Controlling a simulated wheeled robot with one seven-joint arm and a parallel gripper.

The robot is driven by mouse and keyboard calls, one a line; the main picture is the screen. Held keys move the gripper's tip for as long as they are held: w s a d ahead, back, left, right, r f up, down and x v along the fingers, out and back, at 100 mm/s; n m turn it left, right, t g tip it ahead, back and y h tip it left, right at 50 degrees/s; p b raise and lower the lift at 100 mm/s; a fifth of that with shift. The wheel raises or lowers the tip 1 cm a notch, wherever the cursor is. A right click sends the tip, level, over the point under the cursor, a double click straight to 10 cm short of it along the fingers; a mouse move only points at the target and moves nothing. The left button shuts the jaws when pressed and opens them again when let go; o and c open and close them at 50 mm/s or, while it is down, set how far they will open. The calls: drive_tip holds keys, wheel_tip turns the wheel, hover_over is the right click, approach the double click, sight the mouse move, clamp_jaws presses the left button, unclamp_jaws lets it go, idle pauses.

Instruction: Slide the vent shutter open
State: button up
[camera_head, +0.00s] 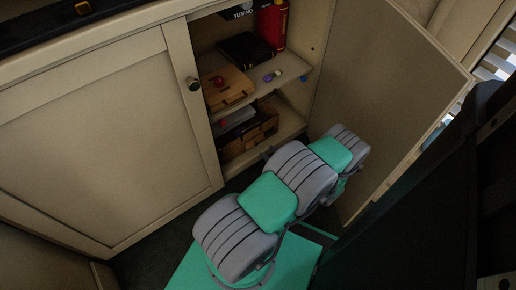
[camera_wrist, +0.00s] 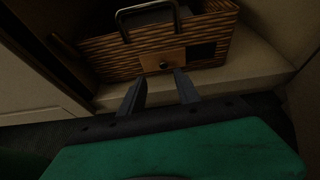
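The vent shutter looks to be a small light-wood plate (camera_wrist: 176,59) on the front of a woven basket (camera_wrist: 110,61). A dark round knob (camera_wrist: 163,65) sits on it. A dark rectangular opening (camera_wrist: 203,51) shows just right of the plate. The basket also shows on the cabinet's low shelf in the head view (camera_head: 235,148). My gripper (camera_wrist: 158,75) is open, its two fingers apart and pointing at the basket front below the knob, with nothing seen between them. I cannot tell whether a finger touches the plate. My gripper is hidden by my arm in the head view.
The basket has a metal handle (camera_wrist: 148,13). An open cabinet door (camera_head: 380,90) stands right of my arm, and a closed door (camera_head: 100,150) is at left. The shelf above (camera_head: 285,72) bears a wooden box (camera_head: 222,88), books and small items.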

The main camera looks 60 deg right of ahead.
sight(257, 144)
drive_tip(key=shift+m+h, duration=0.3)
drive_tip(key=shift+m, duration=0.1)
drive_tip(key=b+x, duration=0.1)
drive_tip(key=x, duration=0.4)
drive_tip(key=b+x, duration=0.1)
drive_tip(key=x, duration=0.1)
drive_tip(key=shift+d+f+b, duration=0.3)
drive_tip(key=shift+f+b, duration=0.05)
drive_tip(key=shift+f, duration=0.05)
drive_tip(key=shift+c, duration=0.3)
clamp_jaws()
